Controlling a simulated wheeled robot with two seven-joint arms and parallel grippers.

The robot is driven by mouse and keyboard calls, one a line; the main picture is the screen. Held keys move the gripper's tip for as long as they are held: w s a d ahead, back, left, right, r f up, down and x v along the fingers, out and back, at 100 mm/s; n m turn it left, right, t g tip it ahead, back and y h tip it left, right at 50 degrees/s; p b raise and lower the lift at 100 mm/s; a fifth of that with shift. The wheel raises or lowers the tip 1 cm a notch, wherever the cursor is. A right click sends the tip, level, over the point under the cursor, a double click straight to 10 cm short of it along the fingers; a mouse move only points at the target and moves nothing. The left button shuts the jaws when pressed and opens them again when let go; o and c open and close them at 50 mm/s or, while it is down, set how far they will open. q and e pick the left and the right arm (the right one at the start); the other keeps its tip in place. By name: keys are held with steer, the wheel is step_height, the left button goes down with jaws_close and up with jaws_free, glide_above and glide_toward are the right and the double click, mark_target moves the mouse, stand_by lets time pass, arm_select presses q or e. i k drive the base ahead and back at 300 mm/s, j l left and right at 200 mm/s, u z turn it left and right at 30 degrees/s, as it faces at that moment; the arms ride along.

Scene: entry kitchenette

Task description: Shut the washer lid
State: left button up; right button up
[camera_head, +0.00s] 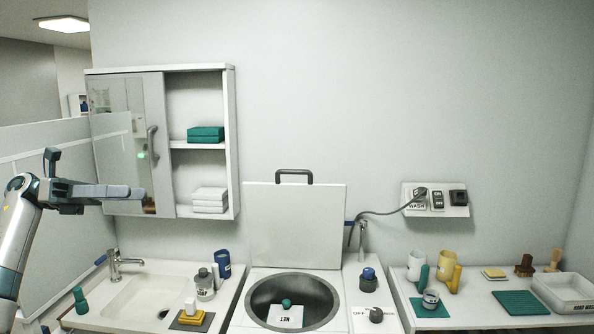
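The washer lid (295,225) is a white square panel standing upright behind the washer, leaning near the wall. A dark grey handle (294,172) sits on its top edge. The washer (235,322) is open below it, with a round metal drum (263,292) showing. A white card and a green knob-like item show at the drum. My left gripper (142,192) is at the left, raised in front of the wall cabinet, well left of the lid and apart from it. Its fingers are seen side-on and overlap, so their opening is unclear. My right gripper is out of view.
A sink counter (95,316) with a tap and bottles lies left of the washer. A right counter (470,292) holds mugs, a green mat and a white tray (566,292). A hose and faucet (362,240) stand right of the lid. The wall cabinet (202,68) hangs upper left.

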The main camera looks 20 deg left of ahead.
mark_target(290, 225)
steer(key=i, duration=1.85)
